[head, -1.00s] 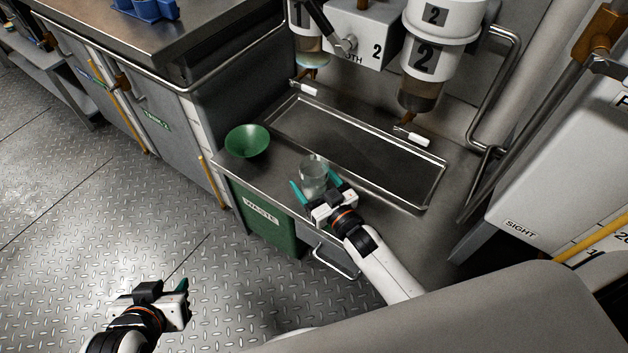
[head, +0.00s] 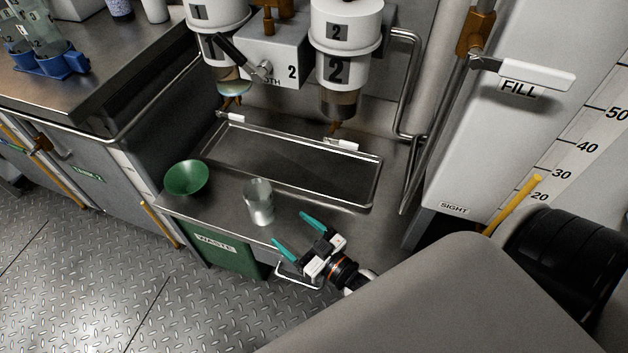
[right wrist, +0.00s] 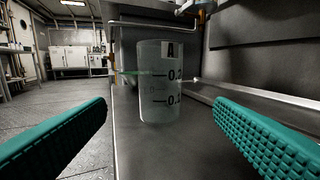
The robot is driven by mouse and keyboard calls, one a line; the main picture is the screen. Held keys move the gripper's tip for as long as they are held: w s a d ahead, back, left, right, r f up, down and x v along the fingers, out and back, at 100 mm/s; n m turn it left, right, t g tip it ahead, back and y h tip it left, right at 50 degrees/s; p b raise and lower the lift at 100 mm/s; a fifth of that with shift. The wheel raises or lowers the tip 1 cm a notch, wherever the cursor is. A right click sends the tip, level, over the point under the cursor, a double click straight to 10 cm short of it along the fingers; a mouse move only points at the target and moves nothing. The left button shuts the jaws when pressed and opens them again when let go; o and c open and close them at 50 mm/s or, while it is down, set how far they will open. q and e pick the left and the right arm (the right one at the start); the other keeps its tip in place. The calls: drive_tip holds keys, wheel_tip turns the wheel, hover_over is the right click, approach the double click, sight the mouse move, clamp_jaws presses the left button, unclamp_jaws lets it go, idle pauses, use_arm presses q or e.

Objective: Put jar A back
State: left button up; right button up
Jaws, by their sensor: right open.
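Jar A (head: 260,203) is a clear beaker-like jar standing upright on the steel ledge, in front of the sunken drip tray. In the right wrist view jar A (right wrist: 160,85) shows its letter and volume marks, ahead of my fingers. I cannot tell whether it holds liquid. My right gripper (head: 291,230) is open and empty, its teal fingers apart and pointing toward the jar, with a gap between them and it. A blue holder (head: 45,62) with clear jars stands on the bench at the upper left. My left gripper is not in view.
A green funnel (head: 187,178) sits left of the jar, above the green waste bin (head: 228,256). The drip tray (head: 370,190) lies behind, under numbered tanks, including tank 2 (head: 345,30). A white sight panel (head: 500,130) stands at right.

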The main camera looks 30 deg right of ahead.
drive_tip(key=shift+w+d+g+h, duration=0.2)
drive_tip(key=shift+w+g+h, duration=0.05)
drive_tip(key=shift+g+h, duration=0.4)
drive_tip(key=shift+d+m+g+h, duration=0.2)
drive_tip(key=shift+m+g+h, duration=0.2)
drive_tip(key=shift+g, duration=0.25)
drive_tip(key=shift+s+d+g+h, duration=0.2)
drive_tip(key=shift+s+g+h, duration=0.15)
drive_tip(key=shift+g, duration=0.35)
drive_tip(key=s+g, duration=0.3)
drive_tip(key=s+d+g+h, duration=0.1)
drive_tip(key=shift+s+r+m+g, duration=0.3)
drive_tip(key=shift+s+r, duration=0.05)
drive_tip(key=shift+s, duration=0.05)
drive_tip(key=s+r+g, duration=0.3)
drive_tip(key=s+g, duration=0.2)
drive_tip(key=s, duration=0.4)
drive_tip(key=shift+s+d+h, duration=0.15)
drive_tip(key=shift+d+h, duration=0.05)
drive_tip(key=shift+h, duration=0.1)
